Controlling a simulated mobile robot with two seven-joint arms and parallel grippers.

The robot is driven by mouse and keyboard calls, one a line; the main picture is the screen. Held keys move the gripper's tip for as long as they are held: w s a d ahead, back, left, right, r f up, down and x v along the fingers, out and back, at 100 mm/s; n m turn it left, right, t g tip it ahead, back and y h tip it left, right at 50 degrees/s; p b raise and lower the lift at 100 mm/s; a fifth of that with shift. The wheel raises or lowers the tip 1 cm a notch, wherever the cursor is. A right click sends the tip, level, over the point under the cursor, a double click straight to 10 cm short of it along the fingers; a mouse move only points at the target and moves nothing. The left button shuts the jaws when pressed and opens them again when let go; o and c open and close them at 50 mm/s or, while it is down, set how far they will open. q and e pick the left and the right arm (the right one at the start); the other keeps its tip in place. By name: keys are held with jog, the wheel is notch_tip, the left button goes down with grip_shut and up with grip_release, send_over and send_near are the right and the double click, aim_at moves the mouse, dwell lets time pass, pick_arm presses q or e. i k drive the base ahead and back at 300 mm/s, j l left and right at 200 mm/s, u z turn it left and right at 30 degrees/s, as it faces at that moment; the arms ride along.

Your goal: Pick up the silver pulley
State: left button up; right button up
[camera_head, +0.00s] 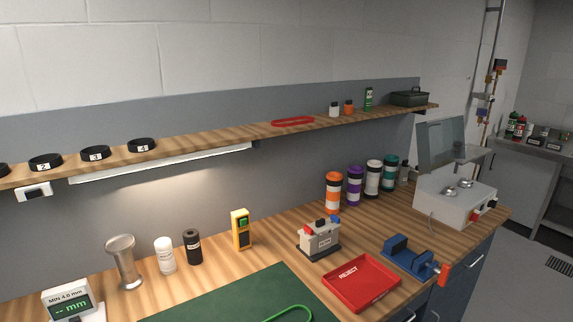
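A silver, waisted, spool-shaped piece (123,265) stands upright on the wooden bench at the left, with a wide round top and a flared base. It is the largest loose silver thing in view, but I cannot tell for sure that it is the pulley. Two small silver round parts (457,189) sit on top of a white machine (456,207) at the right end of the bench. Neither of my grippers shows in the head view.
Beside the silver piece stand a white bottle (165,256), a black bottle (193,247) and a yellow device (240,230). A gauge (70,304) is at front left. A green mat (235,302) bears a green loop. A red tray (361,283) and blue vise (408,257) lie right.

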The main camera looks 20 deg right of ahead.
aim_at(451, 192)
jog(key=l+z, duration=0.1)
jog(key=z, duration=2.65)
jog(key=i, duration=3.1)
jog(key=i+u, duration=0.15)
jog(key=i, duration=0.3)
jog(key=i+l+u, duration=0.2)
jog(key=i, duration=0.2)
jog(key=i+l+u, duration=0.15)
jog(key=i, duration=0.3)
jog(key=u, duration=1.8)
